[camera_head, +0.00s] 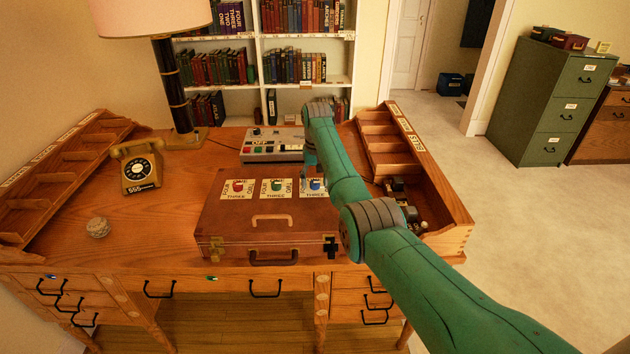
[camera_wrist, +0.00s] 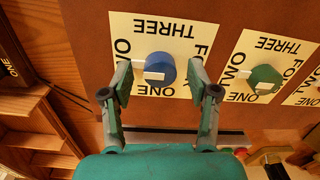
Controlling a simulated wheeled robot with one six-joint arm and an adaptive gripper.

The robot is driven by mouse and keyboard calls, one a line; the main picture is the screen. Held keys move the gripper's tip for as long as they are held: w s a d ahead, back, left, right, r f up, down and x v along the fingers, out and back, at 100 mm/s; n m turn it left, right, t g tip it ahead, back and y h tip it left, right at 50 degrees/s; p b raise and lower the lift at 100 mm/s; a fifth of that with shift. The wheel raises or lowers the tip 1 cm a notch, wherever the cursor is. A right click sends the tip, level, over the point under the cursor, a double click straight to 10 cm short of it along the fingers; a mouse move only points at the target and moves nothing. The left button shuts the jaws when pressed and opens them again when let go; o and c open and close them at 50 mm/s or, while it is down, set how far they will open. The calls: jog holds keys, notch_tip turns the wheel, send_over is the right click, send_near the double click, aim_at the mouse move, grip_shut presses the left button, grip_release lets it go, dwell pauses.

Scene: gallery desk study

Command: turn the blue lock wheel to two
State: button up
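The blue lock wheel (camera_head: 316,184) is the rightmost of three wheels on the brown briefcase (camera_head: 221,217). In the wrist view the blue wheel (camera_wrist: 166,67) sits on a cream card with number words. Its white bar points left, toward a word partly hidden by a finger; only an O shows clearly. THREE is at the top, ONE at the bottom. My gripper (camera_wrist: 159,80) is open, its fingers apart on the left and right of the wheel, with visible gaps to it. In the head view my arm partly hides the gripper and the card.
A green wheel (camera_wrist: 264,79) on its own card is beside the blue one; a red wheel (camera_head: 238,187) is farther left on the case. A grey control box (camera_head: 270,148) stands behind the case. A wooden organizer (camera_head: 443,205) is on the right, a telephone (camera_head: 138,168) on the left.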

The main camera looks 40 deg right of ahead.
aim_at(316, 182)
jog(key=shift+r, duration=0.1)
notch_tip(316, 182, up, 12)
dwell(0.5)
jog(key=shift+s+d, duration=0.1)
dwell(0.4)
